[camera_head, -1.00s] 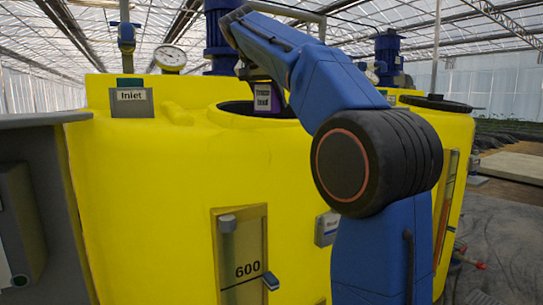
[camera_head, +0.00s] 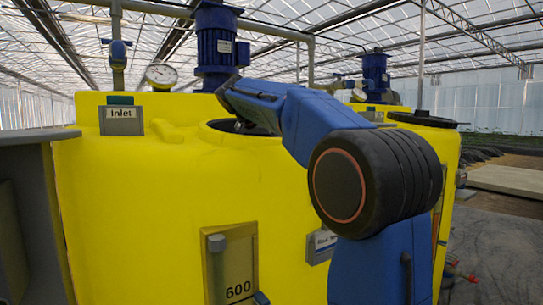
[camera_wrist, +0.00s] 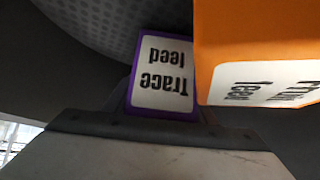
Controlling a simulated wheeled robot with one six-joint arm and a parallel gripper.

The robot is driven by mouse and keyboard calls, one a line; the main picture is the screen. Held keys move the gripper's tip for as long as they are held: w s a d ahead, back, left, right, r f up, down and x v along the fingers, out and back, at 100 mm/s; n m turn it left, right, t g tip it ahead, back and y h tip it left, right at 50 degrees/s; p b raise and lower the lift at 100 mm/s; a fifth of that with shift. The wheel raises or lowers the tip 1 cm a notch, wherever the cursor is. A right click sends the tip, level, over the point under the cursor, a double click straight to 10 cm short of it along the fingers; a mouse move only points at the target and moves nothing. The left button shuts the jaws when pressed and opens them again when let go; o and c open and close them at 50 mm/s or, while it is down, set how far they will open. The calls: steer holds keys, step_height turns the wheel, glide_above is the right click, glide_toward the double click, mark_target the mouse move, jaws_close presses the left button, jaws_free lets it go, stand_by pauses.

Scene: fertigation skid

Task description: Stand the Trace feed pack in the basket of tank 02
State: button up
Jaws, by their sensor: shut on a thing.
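The Trace feed pack (camera_wrist: 163,75) is purple with a white label, which reads upside down in the wrist view. My gripper (camera_wrist: 165,108) is shut on it. A grey perforated surface, seemingly the basket (camera_wrist: 110,25), lies beyond the pack; I cannot tell whether they touch. In the head view, my arm reaches into the round opening of the yellow tank (camera_head: 150,190), and the gripper, pack and basket are hidden there. No tank number is readable.
An orange feed pack (camera_wrist: 250,35) with a white label stands close to the right of the Trace pack. A blue motor (camera_head: 215,45), a gauge (camera_head: 160,74) and an Inlet box (camera_head: 121,118) are around the tank top.

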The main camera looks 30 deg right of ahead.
steer(key=shift+f, duration=0.5)
steer(key=shift+f, duration=0.2)
steer(key=o, duration=1.3)
steer(key=shift+f, duration=0.1)
steer(key=shift+a+r, duration=0.25)
steer(key=shift+r, duration=0.2)
steer(key=v, duration=1.1)
steer(key=shift+s+r, duration=0.2)
